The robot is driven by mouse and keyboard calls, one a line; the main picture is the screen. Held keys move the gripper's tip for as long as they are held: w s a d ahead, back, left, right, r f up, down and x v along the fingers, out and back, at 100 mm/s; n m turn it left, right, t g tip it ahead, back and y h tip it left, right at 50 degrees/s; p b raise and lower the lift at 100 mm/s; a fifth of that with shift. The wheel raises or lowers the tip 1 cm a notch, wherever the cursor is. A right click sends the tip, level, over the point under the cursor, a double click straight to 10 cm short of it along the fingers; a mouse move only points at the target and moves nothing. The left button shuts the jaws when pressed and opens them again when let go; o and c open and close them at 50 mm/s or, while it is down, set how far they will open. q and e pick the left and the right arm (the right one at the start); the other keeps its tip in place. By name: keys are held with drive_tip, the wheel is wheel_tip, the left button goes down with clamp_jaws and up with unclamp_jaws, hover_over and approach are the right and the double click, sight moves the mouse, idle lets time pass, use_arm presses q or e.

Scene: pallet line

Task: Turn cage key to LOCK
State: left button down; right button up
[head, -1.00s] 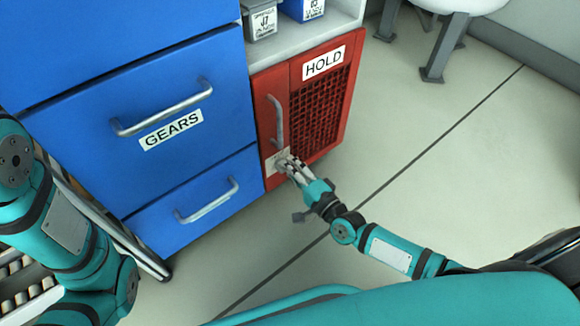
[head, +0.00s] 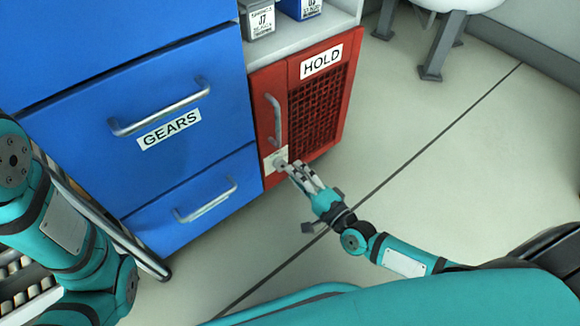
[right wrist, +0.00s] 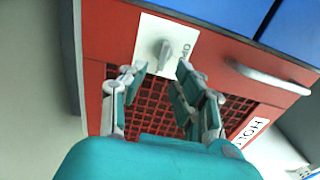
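The red cage (head: 325,105) with the HOLD label stands at the right end of the blue drawers. Its grey key (head: 281,163) sits on a pale plate (head: 269,160) low on the door. In the right wrist view the key (right wrist: 165,54) is upright in the picture on its white plate (right wrist: 150,32). Letters "OP" show beside it; the rest of the lettering is hidden. My right gripper (head: 293,171) is just in front of the key. Its fingers (right wrist: 160,69) are apart, with the key showing between and beyond the tips, apparently not gripped. My left gripper is out of view.
The cage door's handle (head: 274,120) is above the plate in the head view. The blue GEARS drawer (head: 170,110) is to the left. Small bins (head: 257,18) stand on the shelf above. Open floor (head: 420,170) lies to the right.

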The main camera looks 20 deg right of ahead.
drive_tip(key=v, duration=0.8)
drive_tip(key=shift+s, duration=0.2)
drive_tip(key=shift+d, duration=0.15)
